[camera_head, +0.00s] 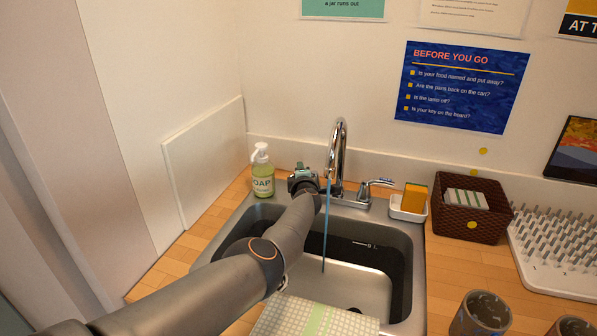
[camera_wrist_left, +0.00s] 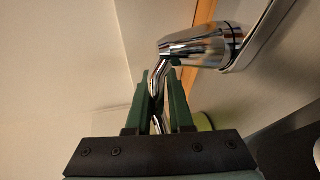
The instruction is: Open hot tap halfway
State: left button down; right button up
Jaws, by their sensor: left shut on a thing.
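The chrome tap has a tall curved spout (camera_head: 338,150) over the steel sink (camera_head: 215,243). A thin blue stream of water (camera_head: 326,225) falls from the spout into the basin. The left handle, the hot tap (camera_wrist_left: 205,45), shows its chrome body and thin lever in the left wrist view. My left gripper (camera_wrist_left: 160,88) is shut on that lever, with its green fingers on either side. In the head view my left gripper (camera_head: 301,176) hides most of the hot tap. The right tap handle (camera_head: 376,186) stands free, its lever pointing right.
A soap bottle (camera_head: 262,172) stands just left of my gripper. A sponge holder (camera_head: 408,207), a brown basket (camera_head: 470,207) and a drying rack (camera_head: 560,252) stand to the right. A checked cloth (camera_head: 290,318) lies at the sink's front, with a cup (camera_head: 482,316) beside the sink.

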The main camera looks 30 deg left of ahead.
pick_arm(q)
jog(key=shift+r, duration=0.1)
jog(key=c, duration=0.8)
grip_release()
